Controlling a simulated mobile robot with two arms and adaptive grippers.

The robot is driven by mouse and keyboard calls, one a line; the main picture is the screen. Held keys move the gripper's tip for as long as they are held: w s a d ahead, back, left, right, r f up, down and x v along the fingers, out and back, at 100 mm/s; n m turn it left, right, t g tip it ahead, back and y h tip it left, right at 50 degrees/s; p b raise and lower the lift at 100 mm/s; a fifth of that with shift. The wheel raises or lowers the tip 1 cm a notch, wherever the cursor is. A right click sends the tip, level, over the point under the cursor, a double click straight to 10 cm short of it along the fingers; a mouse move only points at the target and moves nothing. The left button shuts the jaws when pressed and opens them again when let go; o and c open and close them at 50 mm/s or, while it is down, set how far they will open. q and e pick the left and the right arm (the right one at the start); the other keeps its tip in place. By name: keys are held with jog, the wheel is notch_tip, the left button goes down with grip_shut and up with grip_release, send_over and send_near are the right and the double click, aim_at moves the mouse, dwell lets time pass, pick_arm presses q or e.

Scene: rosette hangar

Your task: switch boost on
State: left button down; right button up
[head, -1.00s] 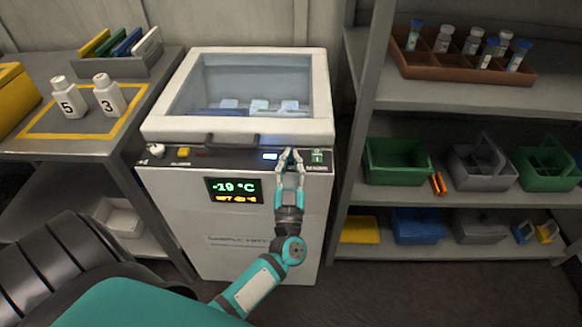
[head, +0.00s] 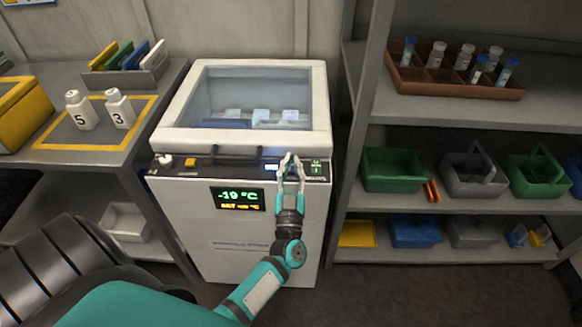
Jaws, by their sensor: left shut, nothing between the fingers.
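A white chest freezer (head: 228,260) with a glass lid (head: 250,100) stands in the middle; its lid is shut. Its dark front control strip (head: 233,166) carries a white knob (head: 165,160), a yellow button (head: 190,162), a small blue-white lit control (head: 271,168) and a green control (head: 316,168). The labels are too small to read, so I cannot tell which is boost. My left gripper (head: 289,158) is shut and empty, at the strip between the lit control and the green one. Its fingers hide that part; contact is unclear. My right gripper is not in view.
A display (head: 237,198) on the freezer front reads about -19 °C. A grey table (head: 50,155) with two numbered bottles stands at left. A shelf rack (head: 460,112) with bins and a vial tray (head: 450,85) stands close at right.

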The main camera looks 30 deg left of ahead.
pick_arm(q)
jog(key=b+v, duration=0.2)
jog(key=v, duration=0.2)
jog(key=shift+s+d, duration=0.1)
jog(key=s+d+f+m+g+h, duration=0.2)
jog(key=s+d+f+m+h, duration=0.15)
jog(key=f, duration=0.65)
jog(key=s+d+f+m+g+h, duration=0.2)
jog(key=s+d+f+h, duration=0.15)
jog(key=f, duration=0.65)
jog(key=s+d+f+m+g+h, duration=0.2)
jog(key=d+f+h, duration=0.3)
jog(key=f, duration=0.5)
jog(key=s+f+m+g+p, duration=0.1)
jog(key=s+f+g, duration=0.5)
jog(key=s+f, duration=0.8)
jog(key=s+a+f+g, duration=0.3)
jog(key=s, duration=0.5)
jog(key=s+a+f+g, duration=0.3)
jog(key=s, duration=0.6)
jog(key=shift+s+p, duration=0.15)
jog(key=shift+p, duration=0.15)
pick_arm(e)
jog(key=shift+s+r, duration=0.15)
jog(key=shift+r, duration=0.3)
pick_arm(q)
jog(key=shift+a, duration=0.1)
